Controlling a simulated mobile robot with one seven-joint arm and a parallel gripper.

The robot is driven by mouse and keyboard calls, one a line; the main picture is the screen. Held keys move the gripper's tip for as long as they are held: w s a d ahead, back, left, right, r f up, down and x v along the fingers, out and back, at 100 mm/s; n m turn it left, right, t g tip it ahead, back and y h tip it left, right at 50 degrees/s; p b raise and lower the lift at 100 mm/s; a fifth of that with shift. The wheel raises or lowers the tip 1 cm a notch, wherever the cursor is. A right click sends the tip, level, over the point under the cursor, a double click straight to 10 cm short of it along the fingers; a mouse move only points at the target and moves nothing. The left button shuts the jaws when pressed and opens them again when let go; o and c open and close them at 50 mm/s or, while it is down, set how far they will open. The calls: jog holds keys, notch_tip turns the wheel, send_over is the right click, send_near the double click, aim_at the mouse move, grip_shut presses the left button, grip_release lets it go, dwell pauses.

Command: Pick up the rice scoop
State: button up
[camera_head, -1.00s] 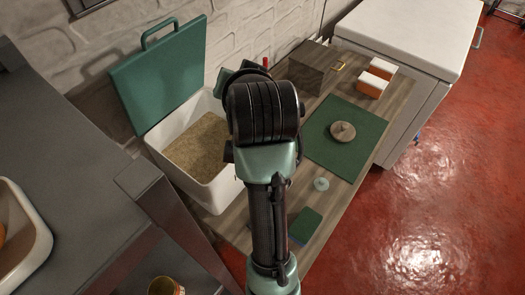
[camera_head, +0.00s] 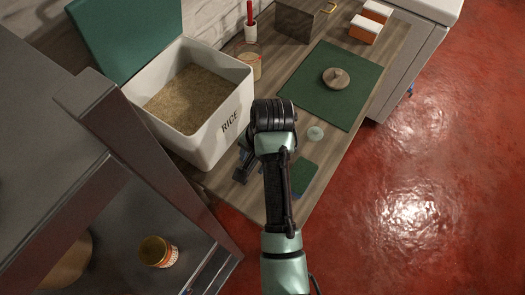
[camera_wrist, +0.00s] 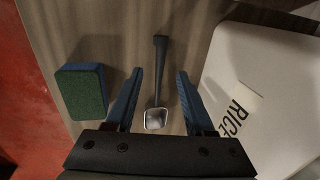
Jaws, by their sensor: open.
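The rice scoop (camera_wrist: 157,75) lies on the wooden counter in the wrist view, with a dark handle pointing away and a small pale square bowl (camera_wrist: 155,119) nearest my gripper. My gripper (camera_wrist: 160,72) is open, with one blue finger on each side of the scoop's handle and a gap on both sides. In the head view my gripper (camera_head: 242,168) shows beside the front of the rice bin, partly hidden by my arm. I cannot make out the scoop there. The white rice bin (camera_head: 222,135) stands open with grain inside.
A green-and-blue sponge (camera_wrist: 82,92) lies left of my gripper. The rice bin's wall (camera_wrist: 262,70) is close on the right. A green mat (camera_head: 310,95) with a round wooden lid (camera_head: 336,78) lies farther back. A jar (camera_head: 158,251) sits on a lower shelf at left.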

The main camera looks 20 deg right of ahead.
aim_at(251, 168)
jog(key=f, duration=0.5)
jog(key=shift+w+a+f, duration=0.1)
jog(key=shift+w+a, duration=0.2)
jog(key=shift+w, duration=0.1)
grip_shut()
